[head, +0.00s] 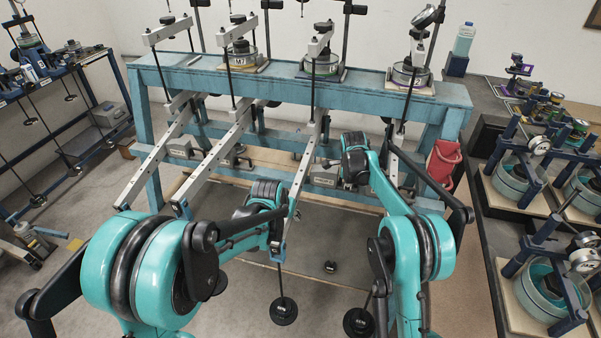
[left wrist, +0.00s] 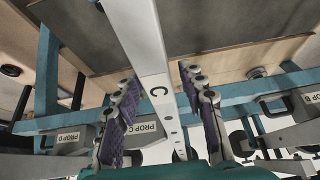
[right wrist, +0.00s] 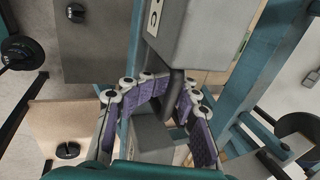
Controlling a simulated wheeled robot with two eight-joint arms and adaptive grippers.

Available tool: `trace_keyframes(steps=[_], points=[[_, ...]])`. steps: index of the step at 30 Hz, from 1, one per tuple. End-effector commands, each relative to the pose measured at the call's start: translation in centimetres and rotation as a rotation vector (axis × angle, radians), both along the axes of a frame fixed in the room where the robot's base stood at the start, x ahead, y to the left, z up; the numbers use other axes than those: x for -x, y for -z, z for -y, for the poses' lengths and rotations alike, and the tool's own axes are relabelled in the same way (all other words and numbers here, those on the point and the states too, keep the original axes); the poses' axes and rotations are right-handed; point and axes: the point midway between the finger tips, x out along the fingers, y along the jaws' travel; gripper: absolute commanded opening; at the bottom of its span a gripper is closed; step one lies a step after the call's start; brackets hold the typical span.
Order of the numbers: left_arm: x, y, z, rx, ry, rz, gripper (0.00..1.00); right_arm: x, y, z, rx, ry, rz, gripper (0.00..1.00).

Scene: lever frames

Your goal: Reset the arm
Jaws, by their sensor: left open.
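Lever C (head: 303,172), a pale grey bar marked C (left wrist: 158,90), slopes down from the blue frame (head: 170,75). My left gripper (head: 277,222) is open around it, with one purple-padded finger on each side in the left wrist view (left wrist: 165,115). My right gripper (head: 348,160) is beside the grey block Prop C (head: 324,176) under the frame. In the right wrist view its fingers (right wrist: 172,95) close in on the dark handle of a grey block (right wrist: 210,35), whose label partly shows a C. A black weight (head: 284,311) hangs below the lever's end.
Two other levers (head: 155,165) slope down at left, and another (head: 425,178) at right. Prop D (left wrist: 145,133) and Prop B (left wrist: 308,100) flank lever C. A bench with devices (head: 485,210) stands at right.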

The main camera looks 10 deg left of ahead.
Motion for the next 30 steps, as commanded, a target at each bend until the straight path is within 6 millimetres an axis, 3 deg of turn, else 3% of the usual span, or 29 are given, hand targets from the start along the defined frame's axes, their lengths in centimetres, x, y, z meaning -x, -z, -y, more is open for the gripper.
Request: trace_keyframes(steps=[24,30], points=[[0.0,-6.4,0.0,0.0,0.0,0.0,0.41,0.0,-4.8,0.0,0.0,0.0,0.0,0.29],[0.0,-7.1,0.0,0.0,0.0,0.0,0.41,0.0,-5.4,0.0,0.0,0.0,0.0,0.29]])
